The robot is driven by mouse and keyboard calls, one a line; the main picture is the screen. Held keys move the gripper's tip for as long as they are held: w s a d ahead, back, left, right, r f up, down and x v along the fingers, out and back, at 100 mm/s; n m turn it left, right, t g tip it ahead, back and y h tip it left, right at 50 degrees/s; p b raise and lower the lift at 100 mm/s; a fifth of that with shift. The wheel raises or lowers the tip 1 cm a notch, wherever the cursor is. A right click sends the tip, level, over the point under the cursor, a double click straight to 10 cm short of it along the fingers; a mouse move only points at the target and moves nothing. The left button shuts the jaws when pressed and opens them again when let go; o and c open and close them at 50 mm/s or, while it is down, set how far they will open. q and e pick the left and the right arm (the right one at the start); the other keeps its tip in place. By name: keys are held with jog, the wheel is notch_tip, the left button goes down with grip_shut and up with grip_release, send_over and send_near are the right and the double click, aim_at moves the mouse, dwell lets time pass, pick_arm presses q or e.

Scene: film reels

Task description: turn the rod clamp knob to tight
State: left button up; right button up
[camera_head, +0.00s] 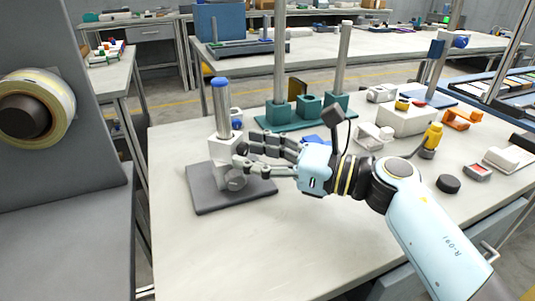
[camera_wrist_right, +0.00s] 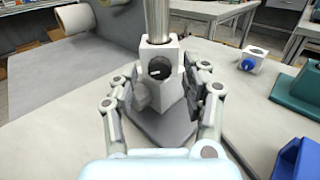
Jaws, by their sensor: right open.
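The rod clamp is a white block (camera_head: 224,150) on an upright metal rod with a blue cap (camera_head: 220,82), standing on a dark grey base plate (camera_head: 208,197). A grey round knob (camera_head: 236,180) shows low on its near side, just below my fingers; a grey knob-like part also shows left of the block in the wrist view (camera_wrist_right: 141,97). A dark round face with a small white mark (camera_wrist_right: 160,68) is on the block's front there. My right gripper (camera_head: 243,151) is open, its fingers (camera_wrist_right: 163,83) on either side of the block. I cannot tell whether they touch it. My left gripper is out of view.
Green stands with tall rods (camera_head: 304,110) are behind my right gripper. A blue part (camera_head: 314,141) lies near it. A yellow bottle-like item (camera_head: 432,137) and a black disc (camera_head: 448,184) are at right. The table front (camera_head: 235,250) is clear.

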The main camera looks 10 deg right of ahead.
jog(key=v, duration=1.1)
jog(key=shift+s+d, duration=0.25)
jog(key=shift+d, duration=0.1)
jog(key=shift+f, duration=0.1)
